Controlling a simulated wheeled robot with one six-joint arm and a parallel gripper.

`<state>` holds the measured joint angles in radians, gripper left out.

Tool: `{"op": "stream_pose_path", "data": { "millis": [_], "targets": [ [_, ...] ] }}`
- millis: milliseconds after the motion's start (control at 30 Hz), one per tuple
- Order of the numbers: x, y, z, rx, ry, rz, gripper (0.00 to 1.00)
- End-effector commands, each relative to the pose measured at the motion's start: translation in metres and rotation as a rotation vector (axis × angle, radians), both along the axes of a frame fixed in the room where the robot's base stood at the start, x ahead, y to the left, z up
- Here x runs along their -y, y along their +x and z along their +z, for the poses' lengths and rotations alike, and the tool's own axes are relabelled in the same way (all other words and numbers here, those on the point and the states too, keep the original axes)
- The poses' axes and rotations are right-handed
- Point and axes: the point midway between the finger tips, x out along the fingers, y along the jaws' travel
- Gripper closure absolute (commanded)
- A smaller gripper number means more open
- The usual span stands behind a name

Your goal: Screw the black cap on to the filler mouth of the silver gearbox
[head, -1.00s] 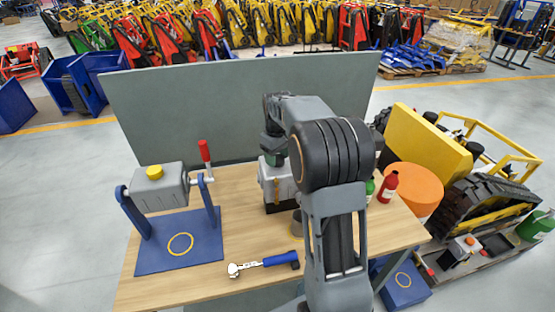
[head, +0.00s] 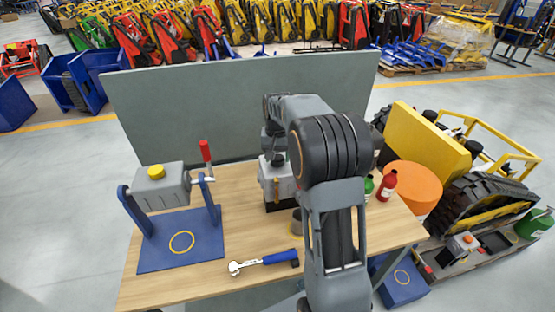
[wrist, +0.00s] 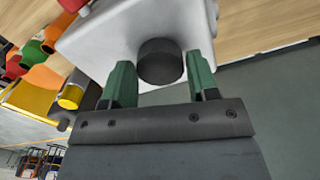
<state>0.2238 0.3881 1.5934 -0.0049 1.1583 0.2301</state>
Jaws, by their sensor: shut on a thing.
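The silver gearbox (head: 281,188) stands on the table behind my arm in the head view, and its pale housing (wrist: 105,35) fills the top of the wrist view. The black cap (wrist: 160,62) is at the gearbox's top face, between the two green fingers of my gripper (wrist: 161,80). My gripper is shut on the cap. The cap hides the filler mouth, and I cannot tell whether it is seated or how far its thread is engaged. In the head view my arm covers part of the gearbox's right side.
A second grey housing with a yellow cap (head: 156,172) hangs in a blue stand (head: 160,256) at left. A blue-handled tool (head: 272,259) lies at the front. Red (head: 387,186) and green (head: 368,187) bottles stand right of my arm. A grey panel (head: 190,110) backs the table.

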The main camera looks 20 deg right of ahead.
Motion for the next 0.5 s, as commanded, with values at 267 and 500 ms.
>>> {"op": "stream_pose_path", "data": {
  "millis": [267, 500],
  "targets": [
    [0.0001, 0.0007, 0.0025, 0.005, 0.0, -0.459, 0.66],
    [0.0002, 0.0009, 0.002, 0.008, 0.001, -0.699, 0.66]
  ]
}}
